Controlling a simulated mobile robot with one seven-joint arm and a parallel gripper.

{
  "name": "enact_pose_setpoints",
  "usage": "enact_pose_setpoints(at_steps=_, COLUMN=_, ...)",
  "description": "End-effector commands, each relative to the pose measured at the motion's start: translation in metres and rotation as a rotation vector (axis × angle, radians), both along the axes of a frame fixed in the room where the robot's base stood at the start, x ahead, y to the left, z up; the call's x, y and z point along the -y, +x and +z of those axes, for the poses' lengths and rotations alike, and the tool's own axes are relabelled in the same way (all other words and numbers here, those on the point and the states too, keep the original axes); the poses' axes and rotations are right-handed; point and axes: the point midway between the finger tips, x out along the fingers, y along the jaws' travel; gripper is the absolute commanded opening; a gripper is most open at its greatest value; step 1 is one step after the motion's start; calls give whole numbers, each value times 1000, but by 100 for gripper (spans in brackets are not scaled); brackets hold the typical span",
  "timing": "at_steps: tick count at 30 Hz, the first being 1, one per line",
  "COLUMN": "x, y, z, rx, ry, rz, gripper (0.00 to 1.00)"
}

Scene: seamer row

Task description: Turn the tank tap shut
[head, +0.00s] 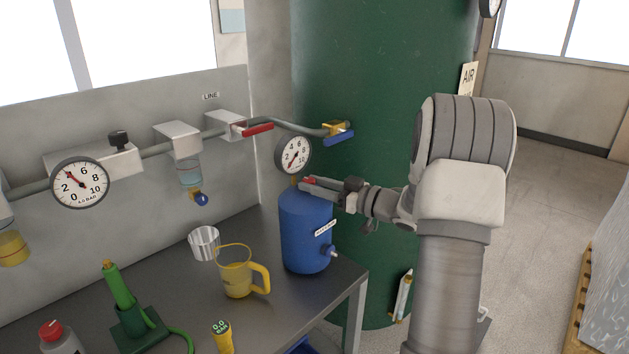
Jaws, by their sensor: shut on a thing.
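A small blue tank (305,232) stands upright on the bench, with a round gauge (293,154) above its top. My gripper (312,188) reaches in from the right at the top of the blue tank. It is shut on a small red tap handle (309,180), mostly hidden between the fingers. The tap's body is hidden too. The gauge's needle points to the lower left. A brass tap with a blue lever (339,138) sits higher up, at the pipe's end by the large green tank (385,70); my gripper is clear of it.
A red lever (257,128) sits on the wall pipe under the LINE label. A wrapped pallet load (612,260) stands far right.

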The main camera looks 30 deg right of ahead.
Motion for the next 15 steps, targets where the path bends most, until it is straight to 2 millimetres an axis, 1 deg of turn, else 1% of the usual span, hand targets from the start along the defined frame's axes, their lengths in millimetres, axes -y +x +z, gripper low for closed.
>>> enact_pose_setpoints(at_steps=1, x=0, y=1, z=3, rx=7, ry=1, rz=7, gripper=0)
enact_pose_setpoints(at_steps=14, x=-1, y=2, z=3, rx=8, ry=0, rz=16, gripper=0)
enact_pose_setpoints(at_steps=15, x=-1, y=2, z=3, rx=8, ry=0, rz=16, gripper=42)
